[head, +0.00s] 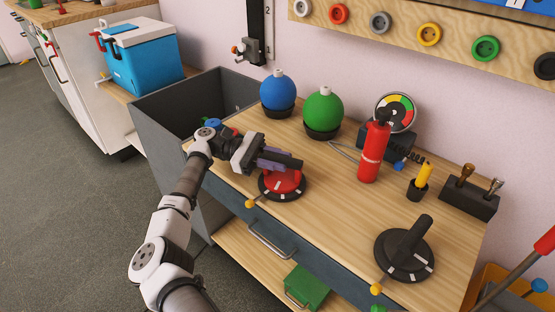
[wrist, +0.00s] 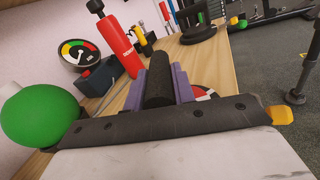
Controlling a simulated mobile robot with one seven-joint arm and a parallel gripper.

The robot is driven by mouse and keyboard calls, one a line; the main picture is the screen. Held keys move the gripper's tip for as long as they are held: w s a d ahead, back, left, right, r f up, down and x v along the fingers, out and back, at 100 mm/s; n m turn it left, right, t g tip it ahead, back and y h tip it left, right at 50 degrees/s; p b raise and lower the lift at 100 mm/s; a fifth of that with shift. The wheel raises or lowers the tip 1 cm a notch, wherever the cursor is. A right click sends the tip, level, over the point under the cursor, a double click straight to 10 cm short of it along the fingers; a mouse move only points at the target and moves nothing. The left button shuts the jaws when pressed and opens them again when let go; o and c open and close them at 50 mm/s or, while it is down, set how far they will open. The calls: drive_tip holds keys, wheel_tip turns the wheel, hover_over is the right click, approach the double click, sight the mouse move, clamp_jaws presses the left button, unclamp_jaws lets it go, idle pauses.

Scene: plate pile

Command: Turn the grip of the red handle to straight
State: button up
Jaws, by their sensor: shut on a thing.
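The red handle (head: 284,184) is a red disc in a dark ring with white marks, on the wooden bench top. Its black grip (head: 291,162) lies roughly left to right above the disc in the head view. My gripper (head: 276,159) has its purple fingers shut on this grip. In the wrist view the grip (wrist: 158,88) sits between the two purple fingers, pointing away from the palm. A small part of the red disc (wrist: 204,91) shows right of the fingers. My gripper hides much of the disc's far side.
A second, dark handle (head: 405,255) stands at the bench's front right. Behind are blue (head: 278,93) and green (head: 323,110) balls, a red extinguisher (head: 373,150) and a gauge (head: 396,112). A yellow knob (head: 249,203) is by the red handle. Bench between the handles is clear.

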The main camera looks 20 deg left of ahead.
drive_tip(key=shift+f, duration=0.1)
drive_tip(key=o, duration=1)
drive_tip(key=shift+a, duration=0.1)
